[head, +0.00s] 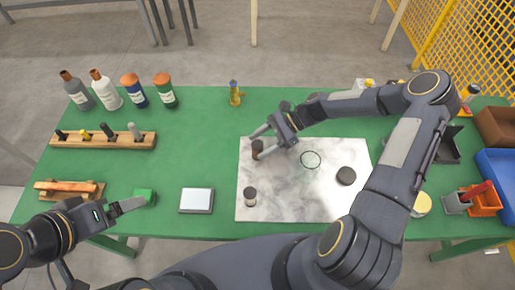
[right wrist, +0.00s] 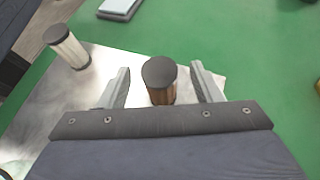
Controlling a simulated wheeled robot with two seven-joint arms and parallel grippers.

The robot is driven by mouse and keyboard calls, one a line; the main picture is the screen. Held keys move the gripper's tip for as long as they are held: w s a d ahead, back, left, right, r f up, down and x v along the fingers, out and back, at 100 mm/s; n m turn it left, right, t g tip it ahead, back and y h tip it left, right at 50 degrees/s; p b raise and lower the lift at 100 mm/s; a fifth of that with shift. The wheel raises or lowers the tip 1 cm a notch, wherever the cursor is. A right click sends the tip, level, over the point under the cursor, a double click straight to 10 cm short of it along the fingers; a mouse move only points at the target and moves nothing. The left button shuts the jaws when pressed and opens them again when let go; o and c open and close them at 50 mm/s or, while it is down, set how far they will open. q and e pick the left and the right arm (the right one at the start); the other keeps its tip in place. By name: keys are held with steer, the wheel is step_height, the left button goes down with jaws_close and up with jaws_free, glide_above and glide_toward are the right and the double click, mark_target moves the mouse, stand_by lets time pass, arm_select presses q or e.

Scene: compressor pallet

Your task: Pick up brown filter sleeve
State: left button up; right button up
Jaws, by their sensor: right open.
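The brown filter sleeve (head: 257,151) is a small upright cylinder with a dark top, on the upper left part of the marbled sheet. In the right wrist view the sleeve (right wrist: 161,92) stands between the two fingers, with a visible gap on each side. My right gripper (head: 261,141) is open around it; in the right wrist view the gripper (right wrist: 160,72) is not closed on it.
A grey-white cylinder with a dark top (head: 250,196) and a black disc (head: 346,176) stand on the marbled sheet (head: 290,205). A white-topped scale (head: 196,200) lies left of it. Bottles (head: 106,90) and a wooden rack (head: 104,140) are at the left. Green table between is clear.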

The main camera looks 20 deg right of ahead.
steer(key=shift+c, duration=0.5)
steer(key=c, duration=1)
steer(key=shift+o, duration=0.2)
